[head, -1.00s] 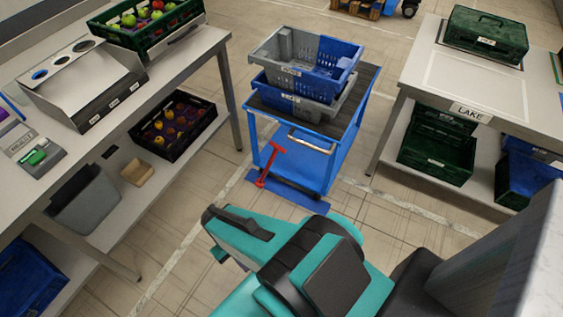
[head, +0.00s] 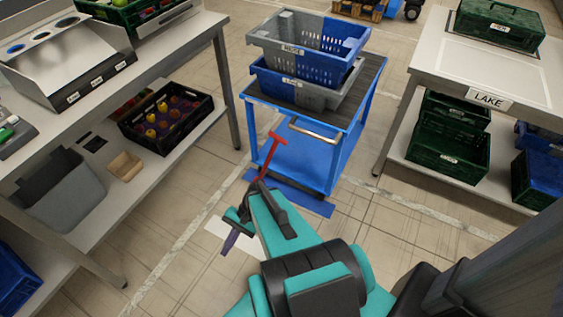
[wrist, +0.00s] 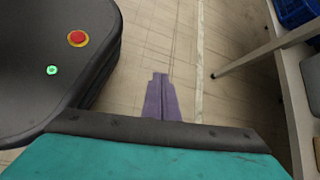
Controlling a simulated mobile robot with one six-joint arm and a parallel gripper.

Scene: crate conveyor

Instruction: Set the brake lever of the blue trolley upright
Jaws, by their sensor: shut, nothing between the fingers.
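The blue trolley (head: 303,160) stands in the upper middle of the head view. Its red brake lever (head: 269,154) is at its near left corner, tilted, with a crossbar handle at its upper end; its lower end is partly hidden behind my arm. My gripper (head: 229,244) hangs below and left of the lever in the picture, apart from it, with its purple fingers pointing down. In the wrist view the fingers (wrist: 161,82) lie together over bare floor, with nothing between them. The lever is not in the wrist view.
Stacked blue and grey crates (head: 308,62) rest on the trolley. A workbench (head: 171,58) with a lower shelf stands left, and a table labelled LAKE (head: 454,73) stands right. A blue floor mat (head: 298,198) lies beneath the trolley. Tiled floor is clear between trolley and workbench.

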